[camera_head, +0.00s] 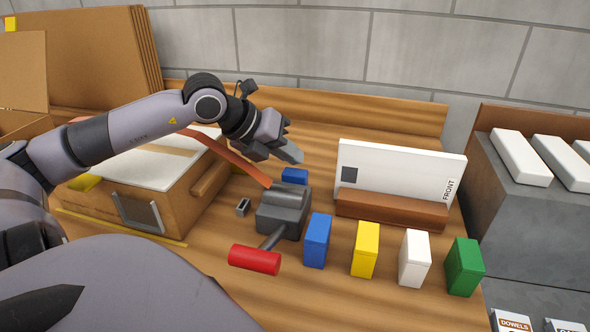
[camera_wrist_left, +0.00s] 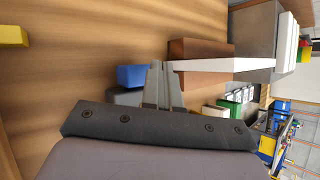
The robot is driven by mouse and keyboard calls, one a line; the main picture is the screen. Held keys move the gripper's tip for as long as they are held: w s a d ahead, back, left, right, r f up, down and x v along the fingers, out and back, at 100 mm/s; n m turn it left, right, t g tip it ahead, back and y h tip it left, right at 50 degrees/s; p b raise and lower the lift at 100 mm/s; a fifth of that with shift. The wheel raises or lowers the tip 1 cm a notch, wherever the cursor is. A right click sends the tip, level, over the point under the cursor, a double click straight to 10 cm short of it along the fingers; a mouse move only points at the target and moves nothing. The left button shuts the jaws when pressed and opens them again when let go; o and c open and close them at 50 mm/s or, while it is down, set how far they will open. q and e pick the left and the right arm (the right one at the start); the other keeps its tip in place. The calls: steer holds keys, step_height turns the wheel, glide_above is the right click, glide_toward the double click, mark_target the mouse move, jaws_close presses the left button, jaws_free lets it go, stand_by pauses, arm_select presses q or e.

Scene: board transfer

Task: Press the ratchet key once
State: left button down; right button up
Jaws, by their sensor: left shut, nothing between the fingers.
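A dark grey ratchet block (camera_head: 283,211) sits on the wooden bench, with an orange strap (camera_head: 235,158) running to it and a lever ending in a red handle (camera_head: 254,259) at its front. A small blue block (camera_head: 294,176) shows just behind the ratchet; I cannot tell whether this is the key. My left gripper (camera_head: 290,153) is shut and empty, above and behind the ratchet, apart from it. In the left wrist view the closed fingers (camera_wrist_left: 160,87) appear beside a blue block (camera_wrist_left: 130,76). My right gripper is not in view.
Blue (camera_head: 317,240), yellow (camera_head: 366,250), white (camera_head: 414,258) and green (camera_head: 464,267) blocks stand in a row right of the ratchet. A white board (camera_head: 400,168) stands in a brown holder (camera_head: 390,209). A strapped box (camera_head: 140,200) lies left. A small grey piece (camera_head: 243,207) lies beside the ratchet.

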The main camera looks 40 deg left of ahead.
mark_target(289, 172)
arm_select(q)
steer(key=shift+r+p, duration=1.35)
steer(key=shift+r, duration=1.2)
